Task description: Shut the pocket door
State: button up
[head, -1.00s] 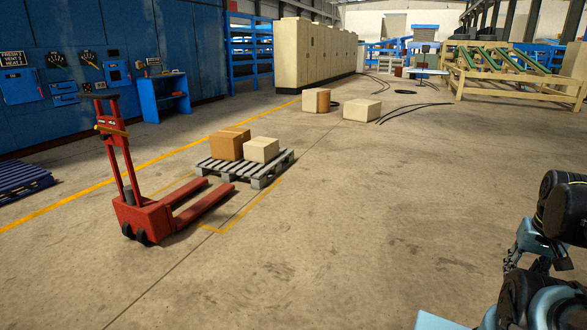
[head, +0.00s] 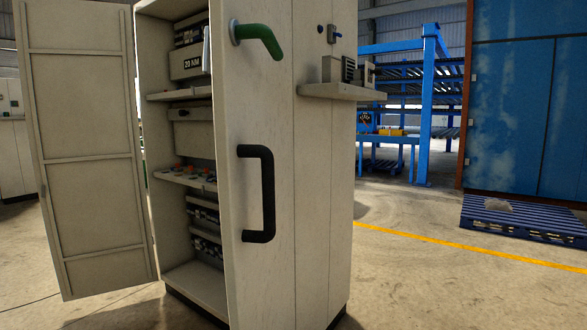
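A tall cream cabinet (head: 327,190) stands close in front of me in the head view. Its compartment is open to view, with shelves of switches and modules inside. A cream ribbed door leaf (head: 95,160) stands swung out at its left. Right of the opening is a cream panel (head: 243,110) with a black bar handle (head: 268,195) and a green lever (head: 262,36) above it. I cannot tell for certain which of these two is the pocket door. My gripper is not in view.
A small shelf (head: 340,91) with boxes juts from the cabinet's right face. A blue rack (head: 424,110) stands behind. A blue pallet (head: 520,220) lies at right by a blue wall. The floor at lower right, with a yellow line (head: 440,252), is clear.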

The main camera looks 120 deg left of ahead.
aim_at(252, 90)
jog(key=u, duration=4.45)
jog(key=i, duration=1)
jog(key=u, duration=0.55)
